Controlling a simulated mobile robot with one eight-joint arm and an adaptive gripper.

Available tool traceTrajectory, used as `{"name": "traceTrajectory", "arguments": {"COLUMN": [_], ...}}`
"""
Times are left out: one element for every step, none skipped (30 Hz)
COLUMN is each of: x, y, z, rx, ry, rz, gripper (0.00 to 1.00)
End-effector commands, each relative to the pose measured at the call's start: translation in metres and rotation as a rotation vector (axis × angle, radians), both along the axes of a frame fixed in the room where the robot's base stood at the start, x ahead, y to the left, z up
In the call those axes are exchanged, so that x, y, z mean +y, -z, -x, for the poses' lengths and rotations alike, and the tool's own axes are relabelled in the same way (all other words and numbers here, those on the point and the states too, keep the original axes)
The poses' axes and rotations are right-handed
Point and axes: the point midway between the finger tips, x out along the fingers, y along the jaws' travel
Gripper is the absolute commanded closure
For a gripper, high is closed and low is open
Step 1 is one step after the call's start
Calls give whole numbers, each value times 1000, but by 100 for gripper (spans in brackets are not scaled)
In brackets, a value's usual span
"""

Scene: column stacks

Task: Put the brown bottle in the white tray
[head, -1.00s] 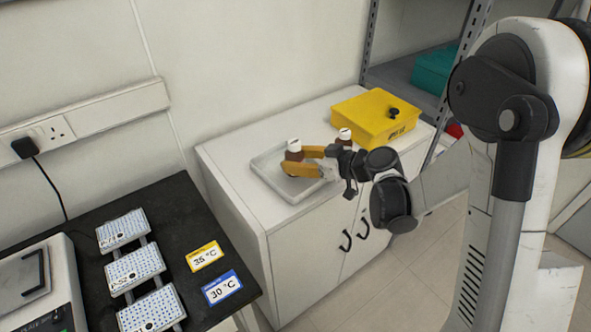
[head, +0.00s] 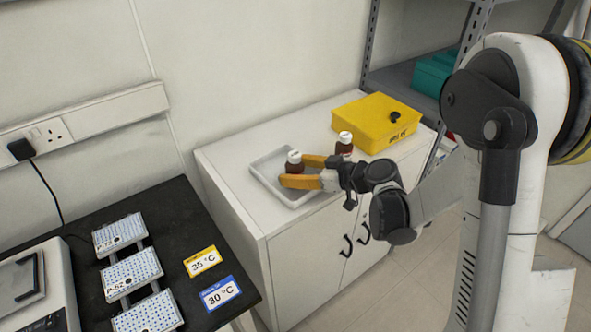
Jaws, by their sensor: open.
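A brown bottle (head: 294,167) with a white cap stands upright in the white tray (head: 265,178) on the cabinet top. My gripper (head: 293,171) reaches in from the right with its orange fingers spread open around the bottle. One finger is on the far side and one on the near side, and the near finger hides the bottle's lower part. I cannot tell whether either finger touches it. A second brown bottle (head: 344,147) with a white cap stands just right of the tray, behind my gripper, its lower part hidden.
A yellow box (head: 376,124) with a black knob stands at the cabinet's back right. A metal shelf with a teal bin (head: 434,74) is behind it. A dark bench at the left holds blue-dotted plates (head: 132,275) and two temperature cards (head: 221,292). The cabinet's left top is clear.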

Motion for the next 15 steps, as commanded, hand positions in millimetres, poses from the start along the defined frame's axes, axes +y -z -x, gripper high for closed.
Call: {"name": "traceTrajectory", "arguments": {"x": [-6, -10, -16, -21, -25, -33, -38, -44, -50, -56, -60, -66, -69, -73, -77], "y": [-5, -7, -10, -13, -16, -20, -23, -25, -29, -31, -33, -36, -38, -40, -41], "z": [4, 6, 10, 14, 18, 23, 28, 31, 37, 40, 44, 48, 52, 54, 57], "rx": [1, 1, 0, 0, 0, 0, 1, 0, 0, 0, 1, 0, -1, 0, 0], "ry": [3, 4, 4, 4, 4, 7, 5, 6, 5, 7, 6, 5, 5, 4, 4], "rz": [-1, 0, 0, 0, 0, 0, -1, 0, 0, 0, -1, 0, -1, 0, 0], "gripper": [34, 34, 34, 34, 34, 34, 34, 34, 34, 34, 34, 34, 34, 34, 34]}}
